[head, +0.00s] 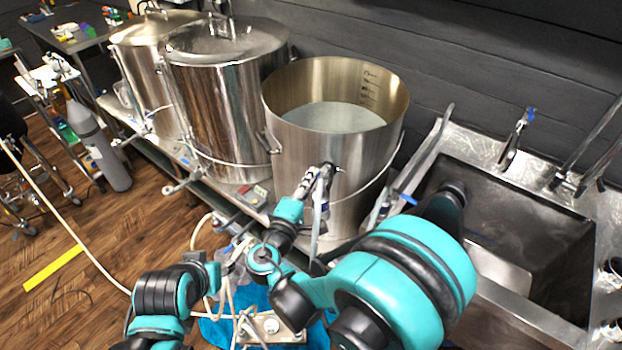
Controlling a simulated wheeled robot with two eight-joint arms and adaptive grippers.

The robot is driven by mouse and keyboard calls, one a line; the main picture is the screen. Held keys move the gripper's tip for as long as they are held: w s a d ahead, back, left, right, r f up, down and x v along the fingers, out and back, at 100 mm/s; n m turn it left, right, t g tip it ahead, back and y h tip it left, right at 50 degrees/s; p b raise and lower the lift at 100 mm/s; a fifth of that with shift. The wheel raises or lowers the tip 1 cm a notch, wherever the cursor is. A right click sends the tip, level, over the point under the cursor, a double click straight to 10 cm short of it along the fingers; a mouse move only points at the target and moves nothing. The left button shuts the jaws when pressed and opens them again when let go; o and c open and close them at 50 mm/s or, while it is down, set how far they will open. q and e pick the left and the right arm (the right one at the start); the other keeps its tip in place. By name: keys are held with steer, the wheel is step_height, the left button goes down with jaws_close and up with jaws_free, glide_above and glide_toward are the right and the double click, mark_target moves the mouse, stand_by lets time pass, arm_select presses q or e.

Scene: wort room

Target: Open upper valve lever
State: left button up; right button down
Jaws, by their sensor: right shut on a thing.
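The open steel kettle (335,165) stands at the middle of the head view, with pale liquid inside. The upper valve (328,170) sits on its front wall, with a dark and blue part hanging just below it. My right gripper (317,184) is at this valve, close to the kettle wall, and is shut on the valve lever. The lever is mostly hidden by the fingers, so its exact angle is hard to tell. My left gripper (232,262) is low, left of the kettle front, among pale hoses; its fingers are too unclear to read.
Two lidded steel kettles (222,95) stand to the left on the low bench. A steel sink (510,230) with taps is close on the right. A grey gas cylinder (98,145) stands on the wooden floor. Hoses and a pump (268,325) crowd the area below.

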steer(key=c, duration=1.6)
jaws_free()
steer(key=shift+c, duration=0.2)
steer(key=v, duration=0.8)
